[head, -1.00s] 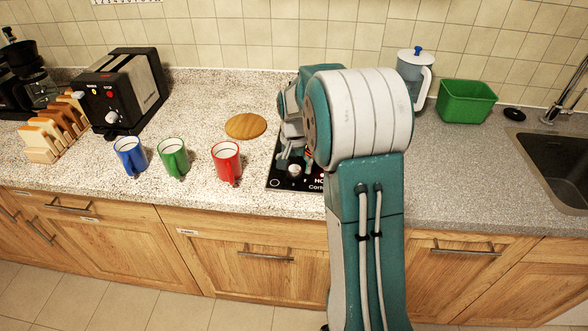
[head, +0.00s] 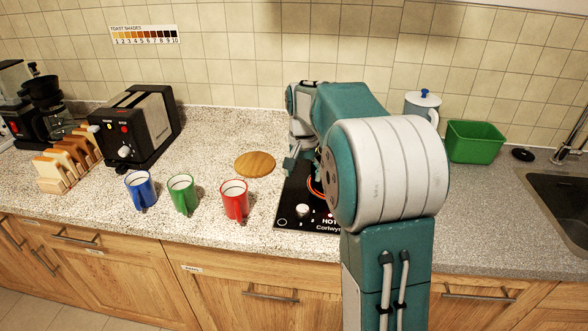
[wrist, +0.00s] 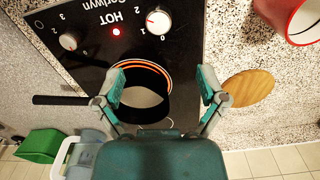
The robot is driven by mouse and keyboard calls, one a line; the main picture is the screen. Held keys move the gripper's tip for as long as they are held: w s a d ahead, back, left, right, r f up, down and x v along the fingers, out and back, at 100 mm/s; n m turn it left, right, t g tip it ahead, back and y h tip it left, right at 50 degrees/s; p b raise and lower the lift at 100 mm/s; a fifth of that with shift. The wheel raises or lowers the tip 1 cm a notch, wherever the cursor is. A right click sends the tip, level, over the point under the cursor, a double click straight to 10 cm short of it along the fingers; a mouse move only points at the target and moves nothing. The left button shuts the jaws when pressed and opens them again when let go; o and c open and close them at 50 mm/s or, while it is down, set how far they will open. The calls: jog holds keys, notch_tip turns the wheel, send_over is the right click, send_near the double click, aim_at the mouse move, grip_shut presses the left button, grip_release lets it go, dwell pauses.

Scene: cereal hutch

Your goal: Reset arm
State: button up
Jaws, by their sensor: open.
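My arm stands in the middle of the head view and reaches over a black hot plate (head: 292,218) on the counter. My gripper (wrist: 162,88) is open in the wrist view, its fingers spread apart with nothing held between them. Below and between the fingers is a dark pan (wrist: 143,105) with a pale inside and a black handle pointing left. An orange glowing ring shows along the pan's edge. In the head view my arm hides most of the pan and part of the hot plate.
Blue (head: 140,190), green (head: 183,194) and red (head: 235,201) mugs stand left of the hot plate. A round wooden board (head: 255,164) lies behind them. A toaster (head: 136,127) and toast rack (head: 68,160) are left; a jug (head: 422,105), green bin (head: 474,142) and sink (head: 556,205) are right.

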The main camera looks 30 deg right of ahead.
jog(key=s+a+r+n+t, duration=0.25)
jog(key=s+a, duration=0.35)
jog(key=s, duration=0.3)
jog(key=s+a+r+n+t, duration=0.2)
jog(key=s+a+r+n, duration=0.3)
jog(key=s, duration=0.5)
jog(key=s+a+f+t, duration=0.1)
jog(key=s+a+f, duration=0.2)
jog(key=s, duration=0.4)
jog(key=shift+a+f+n, duration=0.25)
jog(key=shift+n, duration=0.2)
